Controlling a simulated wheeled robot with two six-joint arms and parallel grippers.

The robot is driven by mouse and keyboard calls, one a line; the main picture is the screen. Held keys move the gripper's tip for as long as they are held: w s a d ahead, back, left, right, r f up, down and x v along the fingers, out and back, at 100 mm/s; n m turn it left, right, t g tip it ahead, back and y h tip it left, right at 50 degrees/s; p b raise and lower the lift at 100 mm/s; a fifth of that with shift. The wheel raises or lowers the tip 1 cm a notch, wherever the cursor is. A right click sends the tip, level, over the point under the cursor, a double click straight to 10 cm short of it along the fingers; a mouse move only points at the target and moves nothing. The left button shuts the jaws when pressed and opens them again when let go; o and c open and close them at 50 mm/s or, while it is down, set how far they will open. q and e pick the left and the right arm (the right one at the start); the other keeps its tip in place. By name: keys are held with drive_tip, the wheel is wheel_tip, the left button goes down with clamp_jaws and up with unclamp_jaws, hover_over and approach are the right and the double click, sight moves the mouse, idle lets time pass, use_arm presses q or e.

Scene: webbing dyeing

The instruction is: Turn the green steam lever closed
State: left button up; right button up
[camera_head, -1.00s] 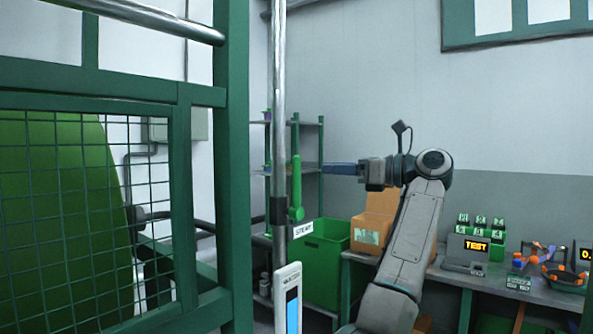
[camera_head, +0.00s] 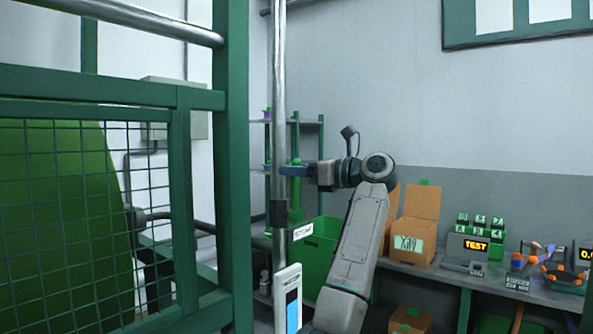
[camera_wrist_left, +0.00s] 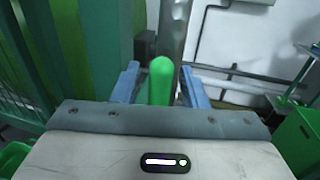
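The green steam lever (camera_head: 296,204) stands upright beside a vertical steel pipe (camera_head: 278,110), above a small white label (camera_head: 301,231). In the left wrist view, the lever's rounded end (camera_wrist_left: 160,82) stands between the two blue fingers of my left gripper (camera_wrist_left: 160,86). The fingers are apart, with a gap visible on each side of the lever. My right gripper is not in view.
A green mesh frame (camera_head: 228,150) stands close on the left. A white gauge with a blue band (camera_head: 289,298) is low on the pipe. A green bin (camera_head: 318,256) and shelf are behind. A workbench (camera_head: 455,277) with a cardboard box (camera_head: 413,236) is at right.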

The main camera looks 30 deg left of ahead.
use_arm(q)
clamp_jaws()
drive_tip(key=shift+w, duration=0.1)
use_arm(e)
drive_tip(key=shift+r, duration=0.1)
